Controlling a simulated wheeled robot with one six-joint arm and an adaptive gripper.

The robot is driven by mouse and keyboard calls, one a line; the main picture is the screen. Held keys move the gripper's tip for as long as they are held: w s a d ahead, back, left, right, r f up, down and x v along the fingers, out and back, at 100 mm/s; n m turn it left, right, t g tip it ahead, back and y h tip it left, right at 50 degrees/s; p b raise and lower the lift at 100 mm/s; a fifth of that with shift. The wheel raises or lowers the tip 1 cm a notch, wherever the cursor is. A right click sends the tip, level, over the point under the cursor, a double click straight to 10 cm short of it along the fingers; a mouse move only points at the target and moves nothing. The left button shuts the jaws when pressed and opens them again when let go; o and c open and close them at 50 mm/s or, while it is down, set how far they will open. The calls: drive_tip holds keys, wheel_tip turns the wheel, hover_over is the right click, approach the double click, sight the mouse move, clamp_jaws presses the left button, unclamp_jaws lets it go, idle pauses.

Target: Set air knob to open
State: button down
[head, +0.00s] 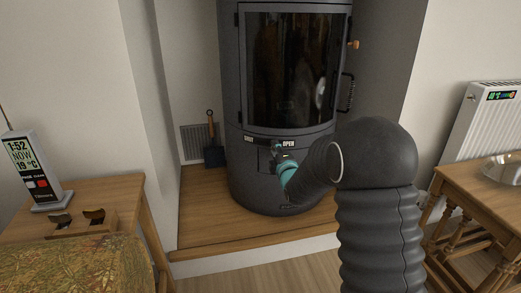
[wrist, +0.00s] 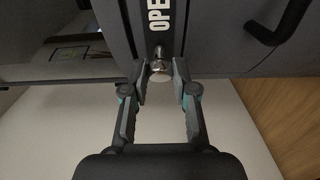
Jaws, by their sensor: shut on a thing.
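The air knob (wrist: 158,70) is a small shiny metal knob on the dark stove front, beside a label whose visible letters read "OPE" in the wrist view. My gripper (wrist: 159,76) has one finger on each side of the knob and is shut on it. In the head view, my gripper (head: 280,152) is at the stove (head: 245,185), just below the glass door, by the white "OPEN" label (head: 288,143). The knob is too small and too covered by my gripper there to make out its setting.
The stove stands on a raised wooden hearth (head: 200,220) in a wall recess. A shovel (head: 213,150) leans behind it at left. A side table (head: 125,190) with a clock display (head: 40,170) is at left.

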drive_tip(key=shift+d, duration=0.2)
drive_tip(key=c, duration=1.3)
unclamp_jaws()
drive_tip(key=o, duration=0.4)
drive_tip(key=shift+d, duration=0.3)
drive_tip(key=shift+a, duration=0.15)
drive_tip(key=shift+a, duration=0.1)
drive_tip(key=shift+s, duration=0.1)
drive_tip(key=v, duration=1.2)
